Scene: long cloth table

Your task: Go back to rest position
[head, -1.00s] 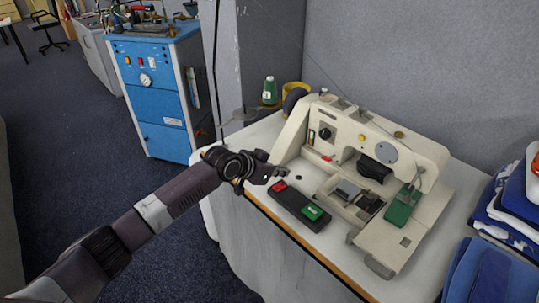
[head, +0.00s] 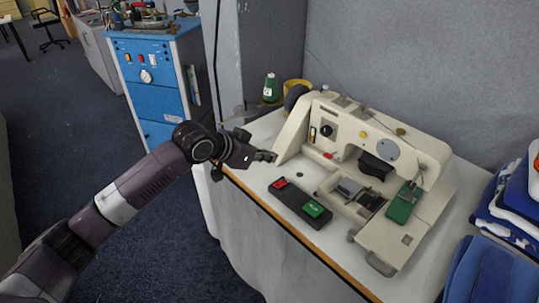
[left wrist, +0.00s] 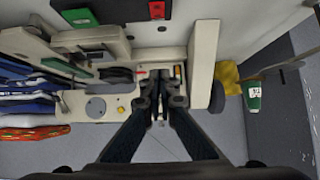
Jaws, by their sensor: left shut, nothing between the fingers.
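My left arm comes in from the left of the head view. Its gripper (head: 262,157) is shut and empty, above the left edge of the white table (head: 262,219), near the left end of the cream sewing machine (head: 420,155). In the left wrist view the closed fingers (left wrist: 161,100) show in front of the machine's pale body (left wrist: 203,60). A black switch box (head: 300,203) with a red and a green button lies on the table in front of the machine. My right gripper is not in view.
Folded blue cloth (head: 480,268) lies at the right. A blue cabinet (head: 158,92) stands at the back left. Grey carpet floor (head: 60,120) is open at the left.

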